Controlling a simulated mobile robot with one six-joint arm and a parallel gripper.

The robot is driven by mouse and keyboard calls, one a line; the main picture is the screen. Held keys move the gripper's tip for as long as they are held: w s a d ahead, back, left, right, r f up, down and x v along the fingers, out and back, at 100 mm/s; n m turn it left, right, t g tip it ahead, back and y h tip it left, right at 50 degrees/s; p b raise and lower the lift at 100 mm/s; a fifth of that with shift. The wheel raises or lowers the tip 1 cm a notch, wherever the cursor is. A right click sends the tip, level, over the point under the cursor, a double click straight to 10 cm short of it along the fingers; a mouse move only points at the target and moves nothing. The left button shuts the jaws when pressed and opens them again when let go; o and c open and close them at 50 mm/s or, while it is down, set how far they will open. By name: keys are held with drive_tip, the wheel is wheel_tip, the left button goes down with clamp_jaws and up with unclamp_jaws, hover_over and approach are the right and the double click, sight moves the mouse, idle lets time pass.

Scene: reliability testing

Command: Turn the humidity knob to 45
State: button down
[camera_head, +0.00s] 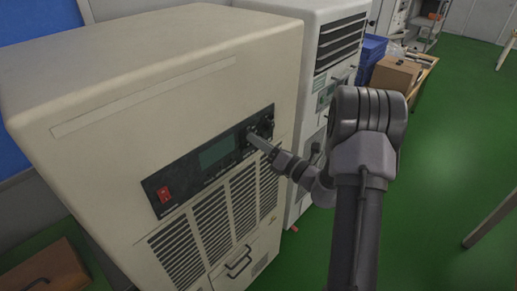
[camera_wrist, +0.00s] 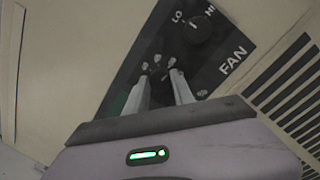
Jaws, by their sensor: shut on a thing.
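A cream cabinet (camera_head: 150,100) carries a dark control panel (camera_head: 180,177) on its front. My gripper (camera_head: 252,137) reaches the panel just right of the grey-green display (camera_head: 217,150). In the wrist view the two fingers (camera_wrist: 161,78) stand a little apart at the panel, shut on a small panel knob. That knob is mostly hidden between the fingertips, and its label and setting cannot be read. A round dark fan knob (camera_wrist: 196,27), marked LO and HI, sits above and to the right of the fingers, apart from them.
A red switch (camera_head: 164,194) is at the panel's left end. Vent slots (camera_head: 215,220) and a drawer handle (camera_head: 238,262) lie below. A white cabinet (camera_head: 318,20) stands close on the right. Blue crates (camera_head: 371,52) and a cardboard box (camera_head: 395,73) are behind; green floor (camera_head: 450,130) is open on the right.

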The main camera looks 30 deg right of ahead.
drive_tip(key=n+b, duration=0.5)
drive_tip(key=n+g+y+b, duration=0.1)
drive_tip(key=n+b, duration=0.3)
drive_tip(key=n, duration=0.2)
drive_tip(key=shift+b, duration=0.35)
drive_tip(key=shift+r+n, duration=0.1)
drive_tip(key=shift+n, duration=0.3)
drive_tip(key=c, duration=1.1)
unclamp_jaws()
drive_tip(key=shift+s, duration=0.1)
drive_tip(key=v, duration=1.7)
drive_tip(key=shift+d, duration=0.3)
